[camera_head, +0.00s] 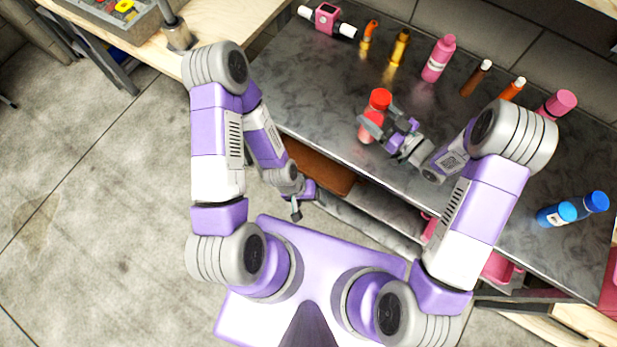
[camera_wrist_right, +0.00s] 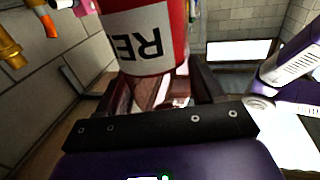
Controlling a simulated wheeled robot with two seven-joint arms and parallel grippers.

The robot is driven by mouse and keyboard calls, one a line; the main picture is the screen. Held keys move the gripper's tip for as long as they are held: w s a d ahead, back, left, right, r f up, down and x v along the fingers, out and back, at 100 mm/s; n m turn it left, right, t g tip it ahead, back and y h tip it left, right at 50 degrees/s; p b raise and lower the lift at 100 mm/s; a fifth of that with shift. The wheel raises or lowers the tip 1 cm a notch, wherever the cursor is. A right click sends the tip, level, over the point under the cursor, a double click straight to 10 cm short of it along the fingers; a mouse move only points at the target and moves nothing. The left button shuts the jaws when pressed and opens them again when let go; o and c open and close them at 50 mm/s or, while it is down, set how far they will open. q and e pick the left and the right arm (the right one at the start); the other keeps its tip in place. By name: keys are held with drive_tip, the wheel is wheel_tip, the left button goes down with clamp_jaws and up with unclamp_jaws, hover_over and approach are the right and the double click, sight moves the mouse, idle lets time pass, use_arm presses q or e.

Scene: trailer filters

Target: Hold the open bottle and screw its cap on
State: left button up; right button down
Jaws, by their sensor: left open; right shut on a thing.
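A red bottle (camera_head: 367,128) stands on the dark counter, with an orange-red round top (camera_head: 380,98) at its upper end. I cannot tell whether that top is a cap. My right gripper (camera_head: 384,124) is shut on the red bottle. In the right wrist view the red bottle (camera_wrist_right: 144,35) fills the upper middle, with a white label reading "RE" upside down; its upper end is out of frame. My left gripper (camera_head: 298,205) is open and empty, low in front of the counter's edge, apart from the bottle. I cannot make out a loose cap.
A pink bottle (camera_head: 437,60), slim brown (camera_head: 476,78) and orange (camera_head: 513,89) items and another pink bottle (camera_head: 557,104) stand along the counter's back. The dark counter (camera_head: 320,95) is clear left of the red bottle.

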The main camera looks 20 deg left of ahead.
drive_tip(key=shift+r, duration=0.1)
drive_tip(key=w+d+r+m+t+h, duration=0.3)
drive_tip(key=d+r+m+t+h, duration=0.1)
drive_tip(key=d+h, duration=0.4)
drive_tip(key=w+d+r+m+t+h, duration=0.2)
drive_tip(key=d+r+m+t+h, duration=0.3)
drive_tip(key=d+m+h, duration=0.3)
drive_tip(key=shift+w+r+m+t, duration=0.3)
drive_tip(key=shift+w+t, duration=0.1)
